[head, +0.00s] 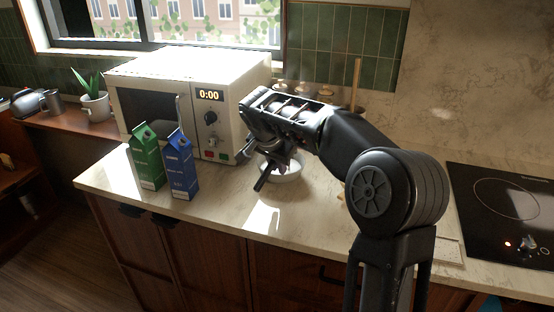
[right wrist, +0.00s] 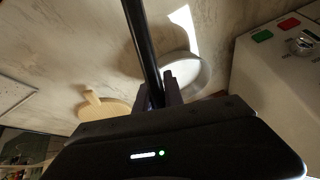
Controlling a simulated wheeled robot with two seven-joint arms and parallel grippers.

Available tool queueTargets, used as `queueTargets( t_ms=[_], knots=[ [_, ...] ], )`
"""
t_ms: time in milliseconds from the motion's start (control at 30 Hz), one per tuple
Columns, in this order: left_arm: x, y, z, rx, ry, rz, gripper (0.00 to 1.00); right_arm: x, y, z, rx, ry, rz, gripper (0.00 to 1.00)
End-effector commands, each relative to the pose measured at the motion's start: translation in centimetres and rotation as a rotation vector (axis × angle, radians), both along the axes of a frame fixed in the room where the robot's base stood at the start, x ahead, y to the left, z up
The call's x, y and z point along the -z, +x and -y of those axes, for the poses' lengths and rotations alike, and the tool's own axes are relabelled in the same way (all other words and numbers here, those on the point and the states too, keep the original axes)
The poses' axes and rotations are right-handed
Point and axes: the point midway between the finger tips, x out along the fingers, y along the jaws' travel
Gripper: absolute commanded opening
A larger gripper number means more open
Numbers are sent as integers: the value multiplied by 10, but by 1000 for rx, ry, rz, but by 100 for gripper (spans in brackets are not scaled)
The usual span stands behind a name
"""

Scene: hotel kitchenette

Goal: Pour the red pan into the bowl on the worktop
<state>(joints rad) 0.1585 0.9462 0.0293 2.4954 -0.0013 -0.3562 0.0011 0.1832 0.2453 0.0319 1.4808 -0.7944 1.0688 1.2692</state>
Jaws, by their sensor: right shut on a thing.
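My right gripper (head: 274,162) is low over the worktop (head: 300,215), in front of the microwave. It is shut on a long black handle (head: 262,181), which also runs up out of the right wrist view (right wrist: 139,40). No red pan body shows in either view, so I cannot tell how the pan is tilted or what it holds. The white bowl (head: 287,176) stands on the worktop beside and behind the gripper, partly covered by it. In the right wrist view the bowl (right wrist: 190,73) is partly behind the fingers and handle. My left gripper is out of view.
A white microwave (head: 225,110) stands behind. A green carton (head: 146,158) and a blue carton (head: 182,168) stand left of the bowl. A black hob (head: 505,205) is at right. A round wooden board (right wrist: 105,112) lies near the bowl. The front worktop is clear.

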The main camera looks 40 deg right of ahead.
Motion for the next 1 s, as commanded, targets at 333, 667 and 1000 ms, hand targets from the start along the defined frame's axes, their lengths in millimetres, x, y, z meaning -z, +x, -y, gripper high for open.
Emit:
queueTargets(
  t_ms=[333, 667, 1000],
  knots=[
    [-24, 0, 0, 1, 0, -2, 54, -4, -2, 1, -2, -55, -99, 0],
    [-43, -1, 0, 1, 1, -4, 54, -4, -4, 2, -2, -107, -201, 0],
    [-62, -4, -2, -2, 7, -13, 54, -5, -7, 4, -1, -166, -316, 0]
  ],
)
